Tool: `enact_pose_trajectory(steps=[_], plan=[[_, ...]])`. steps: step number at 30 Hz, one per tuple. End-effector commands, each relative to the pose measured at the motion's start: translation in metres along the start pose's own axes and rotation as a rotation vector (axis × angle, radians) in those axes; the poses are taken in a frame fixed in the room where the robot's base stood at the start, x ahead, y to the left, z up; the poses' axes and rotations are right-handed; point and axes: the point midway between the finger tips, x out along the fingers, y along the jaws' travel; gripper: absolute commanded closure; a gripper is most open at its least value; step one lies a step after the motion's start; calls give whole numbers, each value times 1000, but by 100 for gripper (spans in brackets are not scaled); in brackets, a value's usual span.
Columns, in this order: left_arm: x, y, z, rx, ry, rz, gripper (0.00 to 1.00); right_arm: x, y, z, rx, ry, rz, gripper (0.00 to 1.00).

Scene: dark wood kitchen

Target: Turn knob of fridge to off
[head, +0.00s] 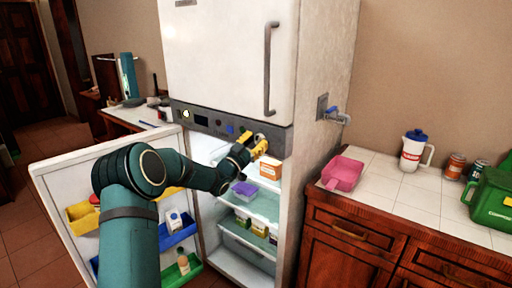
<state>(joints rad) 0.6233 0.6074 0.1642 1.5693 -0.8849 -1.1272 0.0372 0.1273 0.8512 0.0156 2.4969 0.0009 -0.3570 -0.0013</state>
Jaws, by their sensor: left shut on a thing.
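The white fridge (228,55) stands in the middle of the head view, with a dark control strip (203,121) across its front. Its lower door (60,176) is open to the left. My left arm reaches in from the lower left. My left gripper (255,145), with yellow fingers, is at the right end of the strip, shut on a small knob (262,137). The fingers partly hide the knob, and its setting cannot be read. My right gripper is not in view.
Shelves inside the fridge hold an orange-white box (269,168) and several containers. Door bins hold bottles. On the right, a tiled counter (385,190) carries a pink tray (342,174), a white jug (414,151), cans and a green case (491,199).

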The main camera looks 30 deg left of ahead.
Motion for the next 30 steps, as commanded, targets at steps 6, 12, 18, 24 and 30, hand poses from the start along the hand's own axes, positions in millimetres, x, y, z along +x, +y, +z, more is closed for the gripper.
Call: enact_pose_trajectory(steps=[6, 12, 18, 24, 30], plan=[[2, 1, -3, -125, 8, -51, 100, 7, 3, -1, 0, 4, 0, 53], [3, 0, -5, -193, 9, -80, 99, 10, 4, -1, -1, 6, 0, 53], [3, -1, -5, -222, 10, -92, 99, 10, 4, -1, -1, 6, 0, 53], [3, -1, -6, -227, 11, -95, 99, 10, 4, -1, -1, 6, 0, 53], [3, -2, -6, -226, 11, -95, 99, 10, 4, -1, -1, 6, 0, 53]])
